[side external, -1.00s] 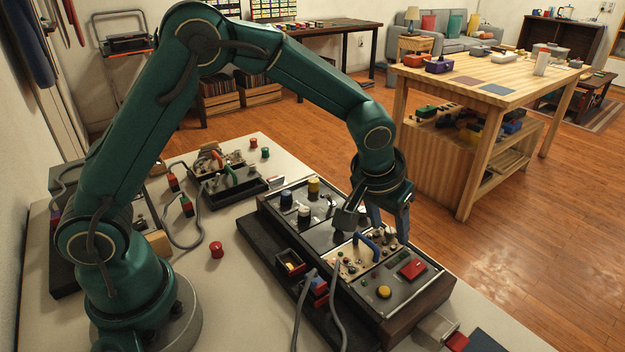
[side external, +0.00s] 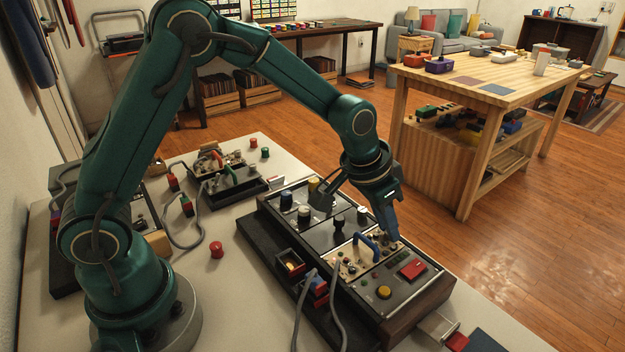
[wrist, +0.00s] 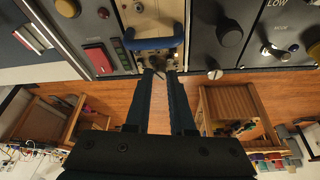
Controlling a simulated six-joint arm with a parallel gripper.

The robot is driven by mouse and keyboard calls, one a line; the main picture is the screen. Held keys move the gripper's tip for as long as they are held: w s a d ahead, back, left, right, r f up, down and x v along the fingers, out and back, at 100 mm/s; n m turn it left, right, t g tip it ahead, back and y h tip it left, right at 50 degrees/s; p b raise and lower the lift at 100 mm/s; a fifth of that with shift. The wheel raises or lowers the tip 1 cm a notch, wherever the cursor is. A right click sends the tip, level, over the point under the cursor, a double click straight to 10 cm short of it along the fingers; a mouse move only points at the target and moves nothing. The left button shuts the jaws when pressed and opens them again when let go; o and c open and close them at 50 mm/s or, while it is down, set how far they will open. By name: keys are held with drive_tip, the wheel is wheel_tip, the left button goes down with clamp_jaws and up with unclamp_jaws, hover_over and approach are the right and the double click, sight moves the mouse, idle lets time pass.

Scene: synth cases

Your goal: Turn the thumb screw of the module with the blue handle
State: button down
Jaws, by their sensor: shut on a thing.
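The module with the blue handle is a beige panel (side external: 352,268) set in the dark console, and its blue handle (side external: 366,247) stands up from it. In the wrist view the handle (wrist: 152,42) crosses the panel just beyond the fingertips. My gripper (side external: 393,237) is tilted, with its fingertips down at the far end of this module. In the wrist view my gripper (wrist: 160,74) has its two fingers close together, shut on the thumb screw (wrist: 157,62) at the panel's edge. The fingertips hide most of the screw.
On the console, a red block (side external: 412,269) and a yellow button (side external: 384,292) lie right of the module; a black knob (side external: 339,224) stands left of it. Grey cables (side external: 338,305) run up in front. A wooden table (side external: 480,75) stands behind.

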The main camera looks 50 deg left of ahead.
drive_tip(key=shift+a+m, duration=0.1)
drive_tip(key=shift+m, duration=0.4)
drive_tip(key=c, duration=0.8)
unclamp_jaws()
drive_tip(key=shift+o, duration=0.2)
drive_tip(key=shift+v, duration=2.6)
